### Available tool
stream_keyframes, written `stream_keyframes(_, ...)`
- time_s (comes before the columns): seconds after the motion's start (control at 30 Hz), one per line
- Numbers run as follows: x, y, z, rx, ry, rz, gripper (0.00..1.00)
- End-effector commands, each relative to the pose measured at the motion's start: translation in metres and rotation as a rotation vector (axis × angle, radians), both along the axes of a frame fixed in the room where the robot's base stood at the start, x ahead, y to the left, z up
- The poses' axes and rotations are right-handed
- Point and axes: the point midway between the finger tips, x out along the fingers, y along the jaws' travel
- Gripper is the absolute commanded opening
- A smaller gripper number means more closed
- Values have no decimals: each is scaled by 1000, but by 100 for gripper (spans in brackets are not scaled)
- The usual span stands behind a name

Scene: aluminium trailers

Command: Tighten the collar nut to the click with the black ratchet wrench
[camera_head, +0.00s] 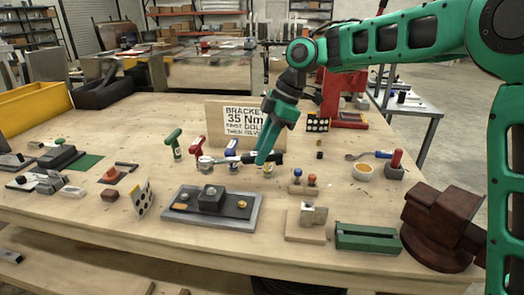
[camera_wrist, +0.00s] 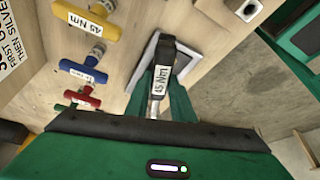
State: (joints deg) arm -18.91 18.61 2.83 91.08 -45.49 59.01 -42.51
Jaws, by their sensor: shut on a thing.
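My gripper (camera_head: 264,158) is shut on a black-handled wrench in the middle of the table. The wrench's round silver head (camera_head: 205,162) points left in the head view, and its black handle end (camera_head: 279,158) sticks out to the right. In the wrist view the black handle (camera_wrist: 166,62) carries a white label that seems to read 45 Nm. A grey plate (camera_head: 250,225) in front bears a dark block (camera_head: 211,203) with a nut-like piece on top and gold fasteners beside it. I cannot tell for sure which piece is the collar nut. The wrench is apart from the block.
Green (camera_head: 173,137), red (camera_head: 198,145) and blue (camera_head: 232,147) T-handled tools stand behind the wrench; a yellow one (camera_wrist: 85,22) shows in the wrist view. A sign (camera_head: 243,120) reads BRACKET 35 Nm. A wooden block (camera_head: 305,232) and green box (camera_head: 367,239) stand front right.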

Motion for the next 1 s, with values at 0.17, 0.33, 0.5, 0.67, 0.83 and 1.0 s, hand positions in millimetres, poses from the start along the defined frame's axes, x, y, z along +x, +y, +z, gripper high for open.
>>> stream_keyframes(0.17, 1, -3, -2, 4, 1, 1, 0)
stream_keyframes(0.33, 1, -3, -10, 4, 1, 1, 0)
stream_keyframes(0.5, 1, -3, -19, 4, 1, 1, 0)
stream_keyframes(0.67, 1, -3, -27, 4, 1, -1, 0)
stream_keyframes(0.83, 1, -3, -36, 4, 1, 0, 0)
stream_keyframes(1.0, 1, -3, -44, 4, 1, 0, 0)
